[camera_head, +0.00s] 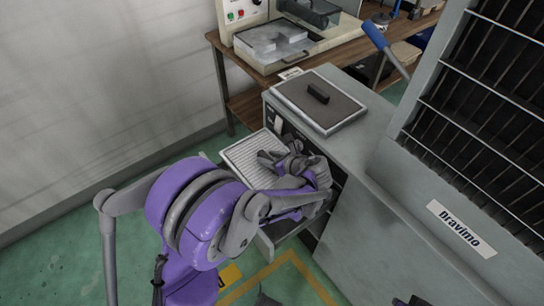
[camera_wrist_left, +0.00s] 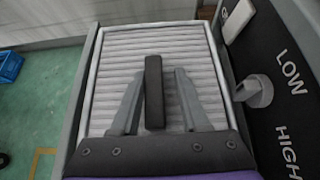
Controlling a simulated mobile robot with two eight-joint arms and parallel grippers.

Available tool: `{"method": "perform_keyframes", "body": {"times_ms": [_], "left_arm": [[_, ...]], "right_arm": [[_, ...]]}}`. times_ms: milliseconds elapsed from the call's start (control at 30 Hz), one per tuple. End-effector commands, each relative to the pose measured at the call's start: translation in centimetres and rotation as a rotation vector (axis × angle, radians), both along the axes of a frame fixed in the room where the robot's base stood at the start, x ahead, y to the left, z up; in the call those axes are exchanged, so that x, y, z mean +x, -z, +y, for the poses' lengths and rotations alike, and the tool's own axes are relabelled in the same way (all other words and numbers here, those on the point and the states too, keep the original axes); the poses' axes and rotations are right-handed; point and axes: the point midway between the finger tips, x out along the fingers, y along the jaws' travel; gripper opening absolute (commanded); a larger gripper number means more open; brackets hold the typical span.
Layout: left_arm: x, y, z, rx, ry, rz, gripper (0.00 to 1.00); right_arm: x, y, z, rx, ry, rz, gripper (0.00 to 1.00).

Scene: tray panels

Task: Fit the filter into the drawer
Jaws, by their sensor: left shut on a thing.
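The filter (camera_head: 243,152) is a white pleated panel with a pale frame. In the left wrist view the filter (camera_wrist_left: 110,62) has a dark bar handle in its middle. My left gripper (camera_wrist_left: 159,75) has one finger on each side of that handle and is shut on it. In the head view my left gripper (camera_head: 284,160) and arm cover much of the filter. The grey drawer (camera_head: 266,246) is pulled out from the cabinet front. Its walls (camera_wrist_left: 83,95) show beside the filter in the wrist view. I cannot tell whether the filter is fully seated.
A grey-brown panel with a pale frame and black handle (camera_head: 345,108) lies on the cabinet top. A dial (camera_wrist_left: 256,91) with LOW and HIGH marks is right of the drawer. A caged machine labelled Dravimo (camera_head: 462,228) stands right. A wooden bench (camera_head: 245,65) is behind.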

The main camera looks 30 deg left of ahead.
Motion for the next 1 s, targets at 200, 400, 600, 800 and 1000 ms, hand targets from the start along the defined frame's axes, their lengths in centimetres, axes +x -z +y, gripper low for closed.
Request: {"method": "perform_keyframes", "body": {"times_ms": [200,400,600,800,1000], "left_arm": [[1.3,1.4,-1.3,-0.020,0.038,-0.016,0.00],[1.3,3.3,-1.3,-0.020,0.038,-0.015,0.00],[1.1,5.3,-1.0,-0.015,0.034,-0.013,0.00],[1.0,7.3,-0.9,-0.013,0.031,-0.012,0.00],[0.9,9.4,-0.9,-0.012,0.030,-0.012,0.00]], "right_arm": [[0.0,0.9,0.0,0.000,0.000,0.003,0.00],[0.0,2.2,0.0,0.000,0.000,0.007,0.00],[0.0,3.5,0.0,0.000,0.000,0.012,0.00],[0.1,5.2,0.0,0.000,0.000,0.018,0.00],[0.2,7.0,0.0,0.000,0.000,0.024,0.00]]}}
